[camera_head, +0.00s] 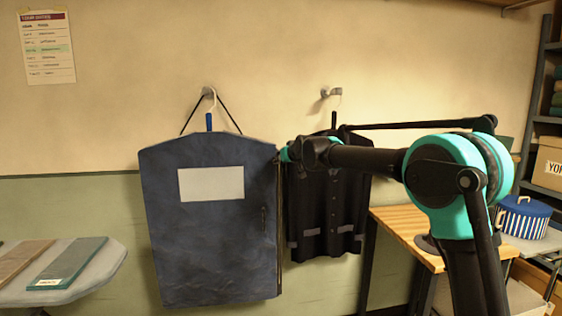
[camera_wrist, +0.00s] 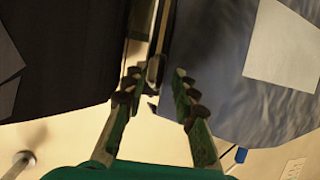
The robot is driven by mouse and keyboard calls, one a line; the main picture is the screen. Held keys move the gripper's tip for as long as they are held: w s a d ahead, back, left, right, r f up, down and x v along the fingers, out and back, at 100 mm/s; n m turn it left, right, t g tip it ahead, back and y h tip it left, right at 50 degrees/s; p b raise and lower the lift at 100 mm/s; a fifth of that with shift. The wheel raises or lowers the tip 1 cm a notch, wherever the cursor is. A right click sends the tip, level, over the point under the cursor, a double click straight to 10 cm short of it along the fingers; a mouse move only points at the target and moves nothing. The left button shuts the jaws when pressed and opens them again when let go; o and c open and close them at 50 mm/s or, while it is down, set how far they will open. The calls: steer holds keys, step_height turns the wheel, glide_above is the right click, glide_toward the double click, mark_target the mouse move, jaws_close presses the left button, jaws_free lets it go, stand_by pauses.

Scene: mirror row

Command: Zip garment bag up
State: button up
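The dark blue garment bag (camera_head: 205,245) hangs at the left on a wall hook, with a pale blank panel on its front. It fills the right of the wrist view (camera_wrist: 235,100). A zip line (camera_wrist: 164,28) runs along its side edge, with a small metal piece (camera_wrist: 153,72), seemingly the zip pull, near the bag's top corner. My gripper (camera_wrist: 157,85) has its green fingers apart on either side of this piece, with gaps visible. In the head view my gripper (camera_head: 286,153) is at the bag's upper right edge, mostly hidden by my arm.
A dark jacket (camera_head: 325,215) hangs from a second hook (camera_head: 331,92) close to the bag's right, behind my arm. A wooden table (camera_head: 405,225) stands right of it. A grey board (camera_head: 100,285) with flat pieces is at lower left.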

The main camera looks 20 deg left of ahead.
steer(key=shift+s+d, duration=0.1)
steer(key=shift+d, duration=0.05)
steer(key=v, duration=1.1)
steer(key=shift+s+d+r, duration=0.2)
steer(key=shift+r, duration=0.05)
steer(key=s+d+f+m+g+h, duration=0.1)
steer(key=s+d+f+h, duration=0.15)
steer(key=d+f, duration=0.65)
steer(key=s+d+f+m+h, duration=0.1)
steer(key=s+d+f+m, duration=0.3)
steer(key=d, duration=0.8)
steer(key=s+d+f+n+g+h, duration=0.1)
steer(key=d+f+h, duration=0.1)
steer(key=d+f, duration=0.8)
steer(key=s+d+f+m+g+h, duration=0.2)
steer(key=s+d+f, duration=0.7)
steer(key=s, duration=0.3)
steer(key=s+d+f+m+g+h, duration=0.1)
steer(key=s+d+f+m, duration=0.1)
steer(key=s+d+f, duration=0.7)
steer(key=s+d, duration=0.2)
steer(key=s, duration=0.2)
steer(key=shift+d+g+h, duration=0.35)
steer(key=shift+g, duration=0.05)
steer(key=shift+r, duration=0.1)
